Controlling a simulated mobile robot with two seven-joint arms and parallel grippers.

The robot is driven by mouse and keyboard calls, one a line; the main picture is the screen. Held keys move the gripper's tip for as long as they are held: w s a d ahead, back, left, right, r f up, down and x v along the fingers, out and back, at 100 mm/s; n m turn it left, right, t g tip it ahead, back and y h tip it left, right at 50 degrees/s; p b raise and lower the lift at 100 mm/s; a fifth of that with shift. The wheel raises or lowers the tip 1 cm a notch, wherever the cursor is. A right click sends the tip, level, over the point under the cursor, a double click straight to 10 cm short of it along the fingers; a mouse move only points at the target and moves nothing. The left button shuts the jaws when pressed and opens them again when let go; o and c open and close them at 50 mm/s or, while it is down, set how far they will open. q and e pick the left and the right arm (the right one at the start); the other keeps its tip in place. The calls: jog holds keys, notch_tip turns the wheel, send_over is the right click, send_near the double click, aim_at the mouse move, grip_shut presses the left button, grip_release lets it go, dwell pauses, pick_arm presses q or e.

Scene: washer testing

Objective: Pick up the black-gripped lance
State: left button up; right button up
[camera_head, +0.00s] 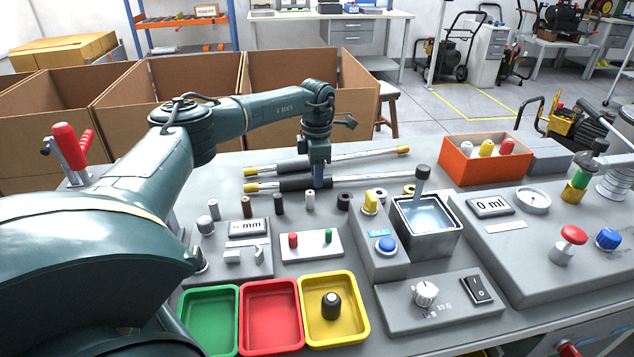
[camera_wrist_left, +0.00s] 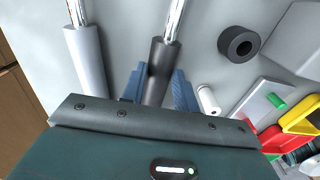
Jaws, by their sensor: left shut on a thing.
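The black-gripped lance (camera_head: 293,184) lies across the back of the workbench, its yellow ends to left and right. My left gripper (camera_head: 319,182) points down onto its grip. In the left wrist view, the blue fingers (camera_wrist_left: 157,90) are on either side of the black grip (camera_wrist_left: 160,70), shut on it. I cannot tell any gap between the lance and the bench. A second lance (camera_head: 350,156), with a grey grip in the left wrist view (camera_wrist_left: 86,60), lies just behind, apart from the gripper. My right gripper is not in view.
Small cylinders, including a black ring (camera_head: 344,201), stand just in front of the lance. A metal tank (camera_head: 427,243) and an orange box (camera_head: 487,165) stand to the right. Green, red and yellow trays (camera_head: 362,335) are at the front. Cardboard boxes (camera_head: 275,70) stand behind the bench.

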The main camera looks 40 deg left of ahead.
pick_arm(q)
grip_shut()
jog(key=shift+r, duration=0.1)
